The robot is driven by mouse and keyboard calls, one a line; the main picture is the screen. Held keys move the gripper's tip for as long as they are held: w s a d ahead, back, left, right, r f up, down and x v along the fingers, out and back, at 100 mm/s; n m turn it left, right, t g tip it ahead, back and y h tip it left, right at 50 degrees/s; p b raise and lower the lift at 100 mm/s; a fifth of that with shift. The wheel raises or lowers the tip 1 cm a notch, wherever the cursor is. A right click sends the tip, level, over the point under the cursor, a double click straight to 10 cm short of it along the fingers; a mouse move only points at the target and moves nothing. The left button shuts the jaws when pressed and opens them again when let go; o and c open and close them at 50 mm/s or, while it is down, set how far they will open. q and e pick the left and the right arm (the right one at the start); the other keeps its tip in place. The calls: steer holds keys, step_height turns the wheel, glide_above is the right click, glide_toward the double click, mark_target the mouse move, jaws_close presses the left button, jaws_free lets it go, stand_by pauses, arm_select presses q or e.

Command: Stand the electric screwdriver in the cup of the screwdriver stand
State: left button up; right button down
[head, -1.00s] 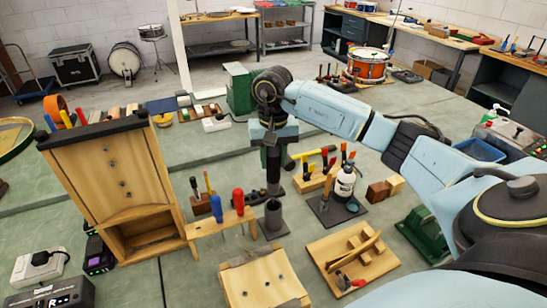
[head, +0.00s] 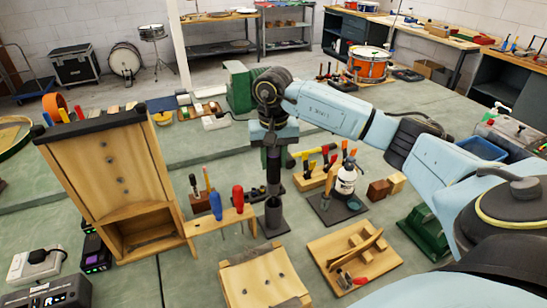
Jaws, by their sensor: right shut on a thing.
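My right gripper (head: 271,143) is shut on the dark electric screwdriver (head: 273,177). The screwdriver hangs upright below the gripper, with its lower end at the mouth of the dark grey cup of the screwdriver stand (head: 273,213). I cannot tell whether its tip is inside the cup or just above it. The stand's flat base (head: 272,229) rests on the green bench. The gripper fingers hide the screwdriver's upper part. My left gripper is not in view.
A wooden rack with blue and red screwdrivers (head: 222,220) stands close left of the stand. A spray bottle (head: 345,180) on a dark plate stands to the right.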

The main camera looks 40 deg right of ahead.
mark_target(274, 183)
steer(key=shift+f+b, duration=3.25)
steer(key=shift+f, duration=1)
steer(key=c, duration=0.9)
jaws_free()
step_height(274, 183, up, 14)
steer(key=shift+f, duration=0.25)
